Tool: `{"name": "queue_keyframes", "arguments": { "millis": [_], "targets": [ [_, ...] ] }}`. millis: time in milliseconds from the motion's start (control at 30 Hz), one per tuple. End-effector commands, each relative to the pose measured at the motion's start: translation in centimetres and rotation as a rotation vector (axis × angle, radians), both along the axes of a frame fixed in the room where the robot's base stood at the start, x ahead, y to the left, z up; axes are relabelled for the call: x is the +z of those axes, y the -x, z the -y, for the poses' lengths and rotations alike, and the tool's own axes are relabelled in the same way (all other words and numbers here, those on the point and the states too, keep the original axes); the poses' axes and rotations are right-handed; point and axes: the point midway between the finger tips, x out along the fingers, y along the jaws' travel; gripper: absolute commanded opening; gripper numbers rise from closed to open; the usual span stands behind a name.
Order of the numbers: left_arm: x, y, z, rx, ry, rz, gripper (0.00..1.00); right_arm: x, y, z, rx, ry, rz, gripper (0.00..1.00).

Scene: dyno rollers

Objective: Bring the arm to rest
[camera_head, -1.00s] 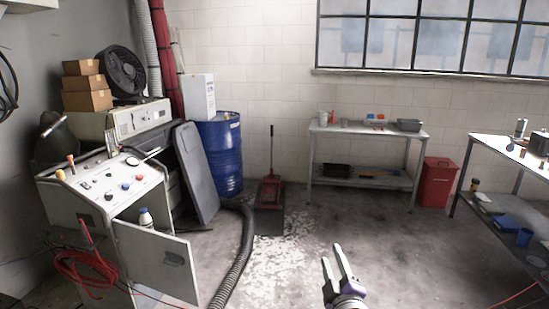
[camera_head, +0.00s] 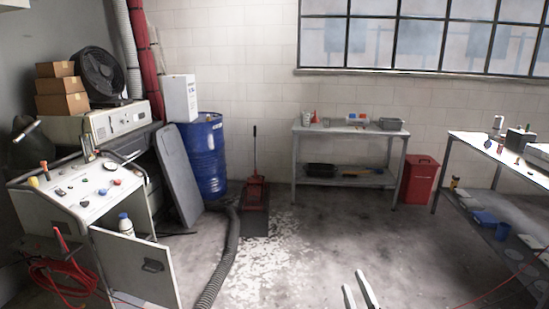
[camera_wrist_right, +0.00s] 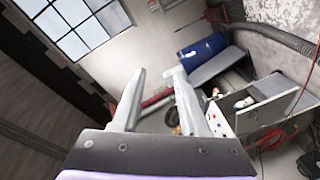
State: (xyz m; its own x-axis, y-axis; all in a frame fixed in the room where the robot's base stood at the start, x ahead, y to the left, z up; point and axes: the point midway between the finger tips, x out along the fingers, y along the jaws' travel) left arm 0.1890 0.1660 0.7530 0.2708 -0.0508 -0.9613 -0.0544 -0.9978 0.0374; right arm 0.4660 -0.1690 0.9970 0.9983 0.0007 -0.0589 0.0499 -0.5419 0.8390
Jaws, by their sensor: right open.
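My right gripper (camera_head: 357,290) shows at the bottom edge of the head view, right of centre. Only its two pale fingers are in that frame, apart from each other with nothing between them. In the right wrist view the two fingers of the right gripper (camera_wrist_right: 157,95) are spread and empty, with floor and wall behind them. The gripper is in free air above the floor and touches nothing that I can see. My left gripper is in neither view.
A white console (camera_head: 75,195) with an open cabinet door (camera_head: 135,267) stands left. A black hose (camera_head: 225,262) runs over the floor beside it.

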Motion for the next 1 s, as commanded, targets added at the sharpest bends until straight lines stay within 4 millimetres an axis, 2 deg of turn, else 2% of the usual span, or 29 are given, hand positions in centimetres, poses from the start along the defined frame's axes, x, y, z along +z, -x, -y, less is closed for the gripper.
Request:
{"name": "queue_keyframes", "arguments": {
  "millis": [67,167,200,300,400,600,633,700,1000],
  "targets": [
    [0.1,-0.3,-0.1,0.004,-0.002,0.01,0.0,-2.1,1.3,-0.2,0.005,-0.075,-0.087,0.43],
    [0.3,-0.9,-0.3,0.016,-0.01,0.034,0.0,-6.8,4.5,-0.5,-0.015,-0.248,-0.284,0.43],
    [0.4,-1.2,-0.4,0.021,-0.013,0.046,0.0,-9.0,6.2,-0.5,-0.042,-0.33,-0.377,0.43],
    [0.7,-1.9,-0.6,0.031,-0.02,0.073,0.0,-14.0,11.0,-0.4,-0.146,-0.512,-0.595,0.43],
    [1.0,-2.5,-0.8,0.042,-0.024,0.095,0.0,-17.8,15.5,-0.1,-0.279,-0.652,-0.762,0.43],
    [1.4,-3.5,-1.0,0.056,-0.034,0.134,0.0,-23.0,24.2,0.8,-0.592,-0.85,-1.001,0.43],
    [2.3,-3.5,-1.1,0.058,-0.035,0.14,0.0,-22.4,24.7,0.9,-0.617,-0.863,-1.012,0.43],
    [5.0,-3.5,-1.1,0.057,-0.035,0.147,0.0,-19.5,24.3,0.8,-0.6,-0.861,-0.997,0.43],
    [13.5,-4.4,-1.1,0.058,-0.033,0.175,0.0,-10.9,23.2,0.8,-0.583,-0.868,-0.97,0.43]
  ]
}}
